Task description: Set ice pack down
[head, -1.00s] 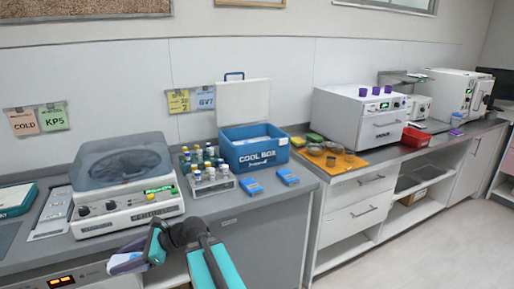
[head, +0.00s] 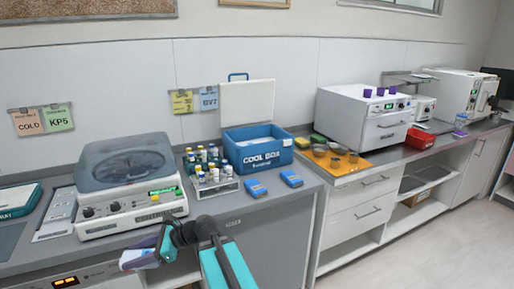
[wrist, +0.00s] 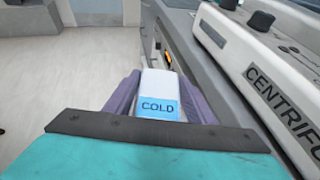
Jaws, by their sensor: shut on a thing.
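My gripper (head: 136,260) is low at the front edge of the left counter, in front of the centrifuge. In the wrist view its purple fingers (wrist: 160,97) are shut on a white ice pack (wrist: 160,84) with a blue label reading COLD. The pack is held clear of the counter, over the floor side of the edge. The blue cool box (head: 258,152) stands open on the counter, its white lid raised. Two small blue packs, one on the left (head: 255,188) and one on the right (head: 291,179), lie on the counter in front of it.
The centrifuge (head: 128,195) stands on the left counter. A rack of vials (head: 213,183) sits between it and the cool box. An orange mat (head: 345,167) with several dishes lies on the right counter. Bare counter (head: 240,208) shows in front of the rack.

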